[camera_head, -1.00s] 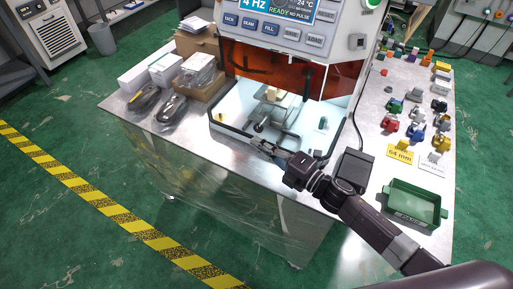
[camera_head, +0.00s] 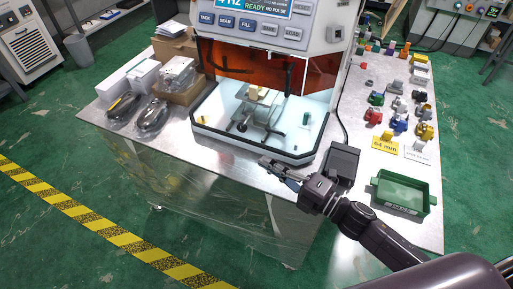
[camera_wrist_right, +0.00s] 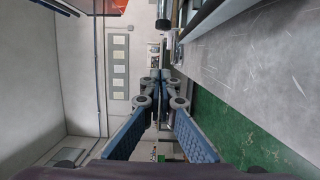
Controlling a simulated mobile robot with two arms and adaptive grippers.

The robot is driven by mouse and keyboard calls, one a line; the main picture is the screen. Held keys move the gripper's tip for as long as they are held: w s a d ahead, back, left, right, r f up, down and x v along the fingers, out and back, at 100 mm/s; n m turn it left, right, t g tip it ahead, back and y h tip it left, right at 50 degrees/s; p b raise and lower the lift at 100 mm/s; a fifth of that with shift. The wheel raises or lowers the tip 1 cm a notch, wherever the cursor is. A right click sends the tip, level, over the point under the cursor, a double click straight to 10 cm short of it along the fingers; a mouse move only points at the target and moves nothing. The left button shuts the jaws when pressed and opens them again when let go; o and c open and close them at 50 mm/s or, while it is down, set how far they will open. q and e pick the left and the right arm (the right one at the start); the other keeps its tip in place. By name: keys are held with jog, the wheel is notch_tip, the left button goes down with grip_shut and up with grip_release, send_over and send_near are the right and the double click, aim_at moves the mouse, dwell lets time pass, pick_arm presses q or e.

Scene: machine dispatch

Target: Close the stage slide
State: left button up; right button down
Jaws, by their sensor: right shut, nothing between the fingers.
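The stage slide (camera_head: 217,137) is a pale tray with a dark rim, lit white, at the foot of the machine in the head view. It sticks out in front of the orange shield. A small metal fixture (camera_head: 254,108) with a light block on top stands on it. My right gripper (camera_head: 264,161) is shut and empty, low over the tabletop just in front of the slide's front rim. A small gap seems to lie between them, but I cannot tell contact surely. In the right wrist view its blue-padded fingers (camera_wrist_right: 160,88) meet. My left gripper is out of view.
The machine's orange shield (camera_head: 230,62) hangs above the slide. A dark box (camera_head: 342,162) stands right of my gripper, with a green bin (camera_head: 402,192) farther right. Cartons (camera_head: 183,83) and bagged parts (camera_head: 152,116) lie left. Bare tabletop (camera_head: 215,165) lies in front.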

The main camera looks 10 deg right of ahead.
jog(key=s+a+m+t+h+p, duration=0.1)
jog(key=s+a+m+t+h, duration=0.25)
jog(key=a+m+h, duration=0.35)
jog(key=shift+n+h, duration=0.6)
jog(key=shift+h, duration=0.1)
jog(key=w+p, duration=0.1)
jog(key=w, duration=0.3)
jog(key=w+d+p, duration=0.1)
jog(key=w, duration=0.3)
jog(key=w+d+p, duration=0.1)
jog(key=w, duration=0.4)
jog(key=shift+w+d+r, duration=0.1)
jog(key=shift+d+r, duration=0.1)
jog(key=shift+r, duration=0.05)
jog(key=shift+w+d+f, duration=0.1)
jog(key=shift+w+d, duration=0.15)
jog(key=shift+w, duration=0.05)
